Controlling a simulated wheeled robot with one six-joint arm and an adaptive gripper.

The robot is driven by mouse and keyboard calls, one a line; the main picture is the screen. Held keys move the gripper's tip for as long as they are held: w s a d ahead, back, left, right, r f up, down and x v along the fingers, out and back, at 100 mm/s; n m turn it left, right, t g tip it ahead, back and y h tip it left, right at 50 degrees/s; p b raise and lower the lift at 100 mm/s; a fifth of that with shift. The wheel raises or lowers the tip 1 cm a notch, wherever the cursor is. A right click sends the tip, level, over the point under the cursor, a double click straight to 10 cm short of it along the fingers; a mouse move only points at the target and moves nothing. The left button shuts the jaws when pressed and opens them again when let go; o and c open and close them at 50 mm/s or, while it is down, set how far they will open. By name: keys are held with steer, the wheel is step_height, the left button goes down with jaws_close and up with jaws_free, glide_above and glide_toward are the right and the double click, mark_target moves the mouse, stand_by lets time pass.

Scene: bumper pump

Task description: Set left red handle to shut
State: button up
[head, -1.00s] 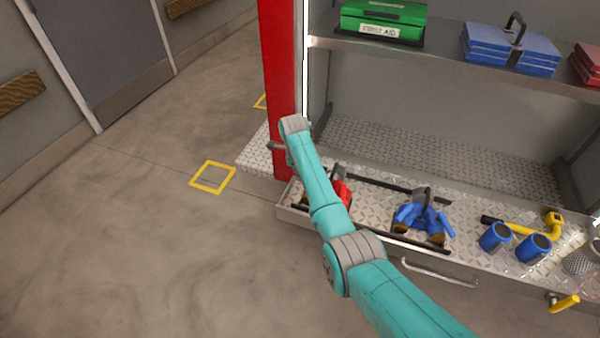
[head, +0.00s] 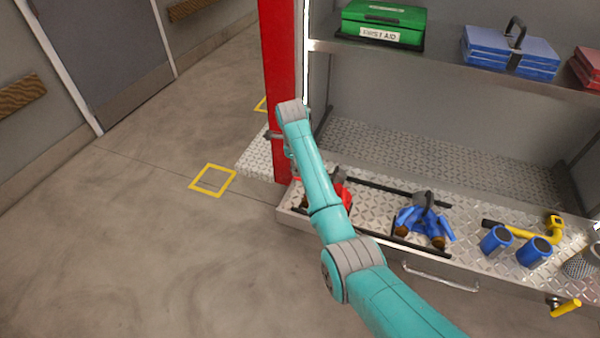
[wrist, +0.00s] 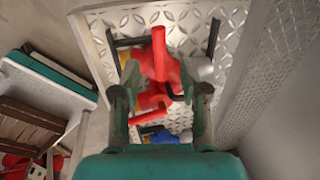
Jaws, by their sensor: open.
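A red valve fitting (head: 341,193) with red handles sits on the left end of the metal tread-plate shelf, mostly hidden behind my arm in the head view. In the wrist view the red fitting (wrist: 158,72) lies beyond and between my fingers. One red handle (wrist: 159,48) points up the picture, and another red bar (wrist: 151,117) slants lower down. I cannot tell which handle is the left one. My gripper (wrist: 160,94) is open and empty, with a finger on each side of the fitting. Contact cannot be made out.
A blue fitting (head: 424,219) stands right of the red one, with blue cups (head: 495,239) and a yellow-handled tool (head: 545,228) farther right. A red post (head: 277,80) rises close to my wrist. A shelf with a green first-aid box (head: 383,22) is above. The floor at left is clear.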

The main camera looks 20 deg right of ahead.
steer(key=r, duration=0.5)
steer(key=shift+s+a+r, duration=0.2)
steer(key=shift+s+a, duration=0.1)
steer(key=shift+s, duration=0.1)
